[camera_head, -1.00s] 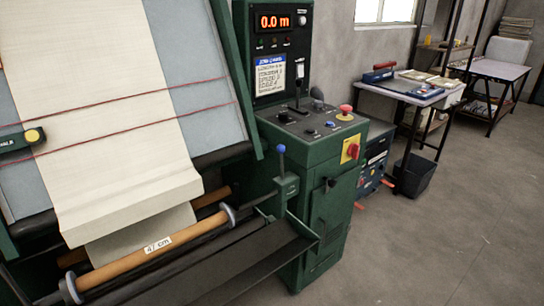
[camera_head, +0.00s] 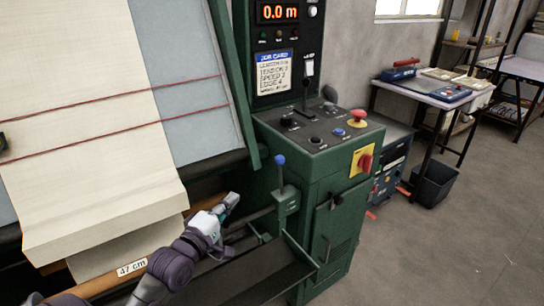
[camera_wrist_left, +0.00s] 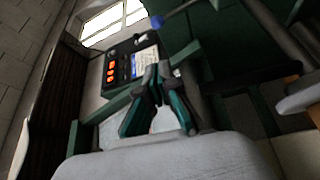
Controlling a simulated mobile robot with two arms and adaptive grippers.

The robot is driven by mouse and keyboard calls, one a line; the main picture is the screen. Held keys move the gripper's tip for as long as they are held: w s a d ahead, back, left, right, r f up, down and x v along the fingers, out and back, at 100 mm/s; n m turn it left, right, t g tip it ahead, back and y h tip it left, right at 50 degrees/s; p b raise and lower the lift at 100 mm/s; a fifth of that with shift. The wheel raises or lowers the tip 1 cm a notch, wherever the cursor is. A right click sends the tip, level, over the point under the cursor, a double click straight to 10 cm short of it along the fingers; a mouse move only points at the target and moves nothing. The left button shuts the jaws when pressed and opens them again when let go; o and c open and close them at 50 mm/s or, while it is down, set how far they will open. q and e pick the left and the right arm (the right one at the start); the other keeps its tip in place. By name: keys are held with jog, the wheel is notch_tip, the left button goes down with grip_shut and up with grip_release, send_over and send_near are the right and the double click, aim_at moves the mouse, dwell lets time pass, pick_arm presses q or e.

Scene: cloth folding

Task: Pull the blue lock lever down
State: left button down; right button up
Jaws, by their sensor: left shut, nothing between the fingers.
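The blue lock lever (camera_head: 280,160) is a thin upright rod with a blue ball knob. It rises from a green bracket (camera_head: 287,203) on the side of the green machine. My left gripper (camera_head: 234,197) is shut and empty, left of the lever and lower than its knob, apart from it. In the left wrist view the two dark green fingers (camera_wrist_left: 157,68) have their tips close together. The blue knob (camera_wrist_left: 157,21) shows there beyond the fingertips, near the top edge. My right gripper is not in view.
The control panel (camera_head: 318,128) with buttons and a red knob stands behind the lever. A cream cloth (camera_head: 90,130) hangs at the left over a wooden roller labelled 47 cm (camera_head: 82,290). A dark trough (camera_head: 262,268) lies below the lever. Open floor is at the right.

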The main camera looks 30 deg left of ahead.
pick_arm(q)
jog(key=w+a+r, duration=0.1)
jog(key=w, duration=1.9)
jog(key=shift+a+p, duration=0.35)
jog(key=shift+a, duration=0.05)
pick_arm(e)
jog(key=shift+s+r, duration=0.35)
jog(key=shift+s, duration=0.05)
pick_arm(q)
jog(key=shift+d, duration=0.1)
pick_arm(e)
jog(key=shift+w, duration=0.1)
pick_arm(q)
jog(key=s+d+f+m+t+h+b, duration=0.1)
jog(key=s+d+m+b, duration=0.1)
jog(key=d+m, duration=0.3)
jog(key=s+d+f+m+t+h+b, duration=0.1)
jog(key=s+d+m+t+h+b, duration=0.1)
jog(key=d+m, duration=0.3)
jog(key=shift+s+d+f+m+t+h, duration=0.3)
jog(key=shift+s+d+f, duration=0.1)
jog(key=shift+d, duration=0.2)
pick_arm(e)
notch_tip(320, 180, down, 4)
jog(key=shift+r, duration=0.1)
pick_arm(q)
jog(key=shift+f, duration=0.15)
